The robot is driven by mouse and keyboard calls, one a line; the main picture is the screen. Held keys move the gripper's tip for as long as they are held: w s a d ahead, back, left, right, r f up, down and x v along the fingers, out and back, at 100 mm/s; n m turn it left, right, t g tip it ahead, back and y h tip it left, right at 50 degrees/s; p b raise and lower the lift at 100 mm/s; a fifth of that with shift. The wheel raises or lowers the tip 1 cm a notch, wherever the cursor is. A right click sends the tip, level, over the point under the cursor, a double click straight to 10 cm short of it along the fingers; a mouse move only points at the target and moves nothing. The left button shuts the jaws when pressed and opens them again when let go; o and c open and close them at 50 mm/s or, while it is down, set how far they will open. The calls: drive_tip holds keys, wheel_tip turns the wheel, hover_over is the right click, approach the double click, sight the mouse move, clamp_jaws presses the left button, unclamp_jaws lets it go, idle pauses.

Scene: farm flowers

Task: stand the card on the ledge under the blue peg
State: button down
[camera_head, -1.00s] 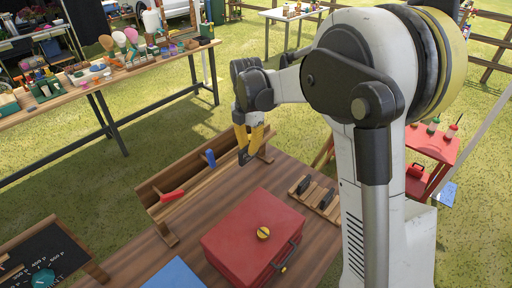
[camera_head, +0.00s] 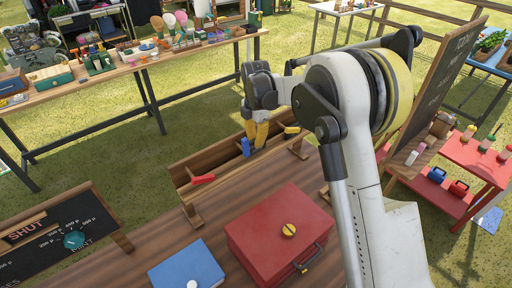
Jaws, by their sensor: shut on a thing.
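A wooden rack with a long ledge (camera_head: 222,188) stands along the back of the brown table. It carries a red peg (camera_head: 203,179) on the left, a blue peg (camera_head: 245,147) in the middle and a yellow peg (camera_head: 292,130) on the right. My gripper (camera_head: 257,146), with yellow fingers, points down at the rack, just right of the blue peg. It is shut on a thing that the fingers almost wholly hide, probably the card. No card is clearly seen elsewhere. I cannot tell whether the held thing touches the ledge.
A red case (camera_head: 265,225) with a yellow knob and a blue box (camera_head: 186,270) with a white knob lie in front of the rack. A chalkboard (camera_head: 45,240) marked SHUT stands at left. An easel board (camera_head: 440,85) and a red shelf (camera_head: 470,165) are at right.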

drive_tip(key=shift+f, duration=1.35)
drive_tip(key=shift+f+b, duration=0.15)
drive_tip(key=shift+b, duration=0.2)
drive_tip(key=c, duration=1.8)
unclamp_jaws()
drive_tip(key=shift+c, duration=0.2)
